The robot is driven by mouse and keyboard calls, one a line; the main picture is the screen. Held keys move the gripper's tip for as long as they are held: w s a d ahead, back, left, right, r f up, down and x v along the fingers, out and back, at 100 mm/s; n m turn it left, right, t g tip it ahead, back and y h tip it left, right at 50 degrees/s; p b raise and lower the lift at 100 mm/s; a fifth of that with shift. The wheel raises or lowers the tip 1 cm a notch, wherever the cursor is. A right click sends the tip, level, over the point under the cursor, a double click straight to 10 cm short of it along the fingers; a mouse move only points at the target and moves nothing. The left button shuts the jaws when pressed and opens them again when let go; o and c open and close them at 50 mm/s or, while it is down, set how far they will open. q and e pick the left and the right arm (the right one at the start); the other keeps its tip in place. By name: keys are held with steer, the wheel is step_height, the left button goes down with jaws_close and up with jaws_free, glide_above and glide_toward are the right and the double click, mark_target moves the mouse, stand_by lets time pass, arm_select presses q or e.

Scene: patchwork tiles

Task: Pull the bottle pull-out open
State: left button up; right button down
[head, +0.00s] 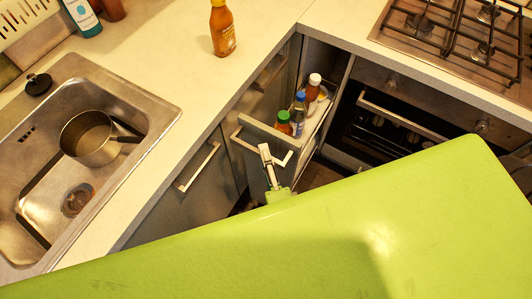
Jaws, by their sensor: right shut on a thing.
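The bottle pull-out (272,128) stands out from the corner cabinets, partly open, with its grey front towards me. Its bar handle (284,160) runs across the top of the front. My left gripper is not in view.
A sink (122,100) with a pot (88,138) is on the left. A sauce bottle (222,30) stands on the counter (180,50). An oven (385,125) under a gas hob (450,35) is on the right. A large green surface hides the lower foreground.

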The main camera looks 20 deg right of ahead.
steer(key=c, duration=1.9)
jaws_free()
steer(key=s, duration=1.2)
steer(key=shift+a, duration=0.45)
